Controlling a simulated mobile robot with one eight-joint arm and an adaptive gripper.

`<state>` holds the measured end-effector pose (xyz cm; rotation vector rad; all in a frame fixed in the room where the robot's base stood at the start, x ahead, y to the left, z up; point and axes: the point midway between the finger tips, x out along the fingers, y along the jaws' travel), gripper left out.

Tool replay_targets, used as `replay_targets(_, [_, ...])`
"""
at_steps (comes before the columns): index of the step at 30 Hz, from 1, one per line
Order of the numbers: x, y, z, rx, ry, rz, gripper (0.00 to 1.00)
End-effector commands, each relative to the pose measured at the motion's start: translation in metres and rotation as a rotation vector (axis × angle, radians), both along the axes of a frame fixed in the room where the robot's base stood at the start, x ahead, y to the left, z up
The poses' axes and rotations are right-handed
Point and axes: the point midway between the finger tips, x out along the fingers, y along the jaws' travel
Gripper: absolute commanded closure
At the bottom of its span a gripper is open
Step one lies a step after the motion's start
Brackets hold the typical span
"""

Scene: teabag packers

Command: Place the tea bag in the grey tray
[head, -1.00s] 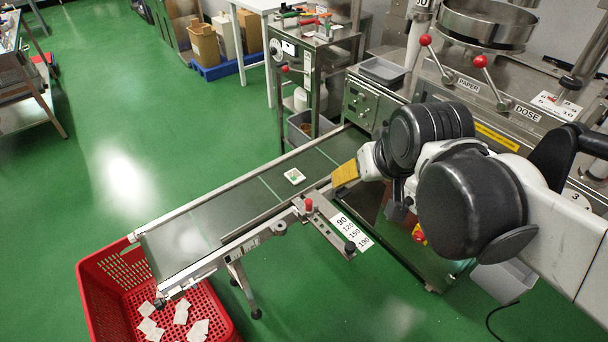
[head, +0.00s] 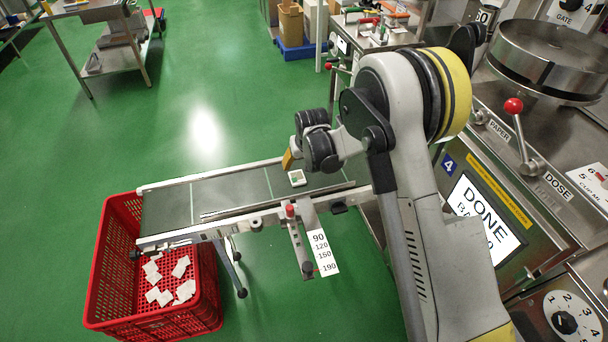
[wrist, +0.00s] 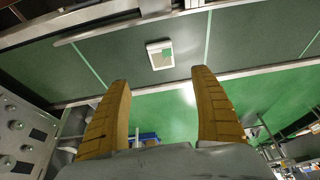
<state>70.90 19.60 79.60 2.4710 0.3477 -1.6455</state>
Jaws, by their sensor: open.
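The tea bag (head: 297,178), a small white square with a green mark, lies flat on the dark conveyor belt (head: 230,197). In the wrist view the tea bag (wrist: 160,55) lies beyond and roughly centred between my fingertips, with a gap. My gripper (head: 288,159) has yellow fingers and hovers at the belt's far edge, close to the tea bag. In the wrist view my gripper (wrist: 162,78) is open with nothing between its fingers. The grey tray is not visible in the current head view, and my arm covers part of the machine area.
A red crate (head: 112,265) with several white bags stands under the belt's left end. A guide rail with a red knob (head: 290,210) runs along the belt's near side. The packing machine with a "DONE" screen (head: 484,226) stands at right.

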Motion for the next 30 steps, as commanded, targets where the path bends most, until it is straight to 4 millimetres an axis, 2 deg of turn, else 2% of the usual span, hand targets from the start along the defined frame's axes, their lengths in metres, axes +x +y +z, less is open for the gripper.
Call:
replay_targets(10, [0.016, 0.01, -0.054, -0.002, 0.004, 0.006, 0.25])
replay_targets(19, [0.023, 0.011, -0.075, -0.001, 0.004, 0.005, 0.25])
replay_targets(27, [0.033, 0.015, -0.115, -0.001, 0.004, 0.005, 0.25])
replay_targets(30, [0.035, 0.015, -0.116, -0.001, 0.004, 0.005, 0.25])
